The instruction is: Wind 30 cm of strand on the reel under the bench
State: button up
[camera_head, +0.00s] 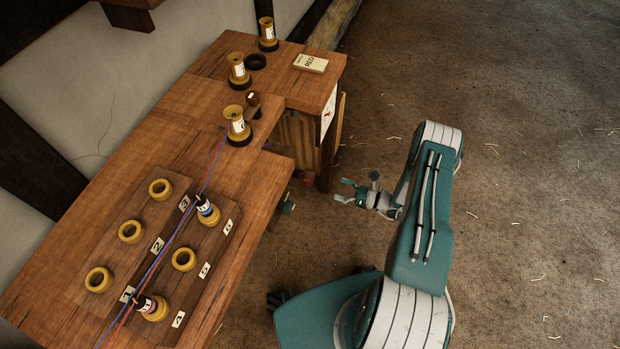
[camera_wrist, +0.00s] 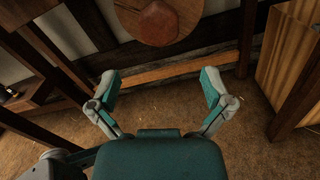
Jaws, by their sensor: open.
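My gripper (camera_head: 346,191) is open and empty beside the bench's right side, above the floor in the head view. In the wrist view its two fingers (camera_wrist: 160,88) are spread wide with nothing between them. A round wooden disc with a reddish-brown hub (camera_wrist: 172,22), likely the reel, is at the top of the wrist view, beyond the fingertips and apart from them. Its top is cut off. The wooden bench (camera_head: 190,110) hides most of the space under it in the head view. Blue (camera_head: 211,172) and red strands run along the bench top; I see none on the disc.
Posts and a wooden crate-like box (camera_wrist: 290,62) flank the disc in the wrist view. On the bench stand several yellow bobbins (camera_head: 238,129) and a numbered board (camera_head: 150,222) with ring holders. A card marked RED (camera_head: 310,63) lies at the far end. The floor at right is clear.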

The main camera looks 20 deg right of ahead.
aim_at(310, 179)
jog(key=x, duration=1)
jog(key=shift+w+a, duration=0.15)
jog(key=shift+a, duration=0.1)
jog(key=c, duration=1)
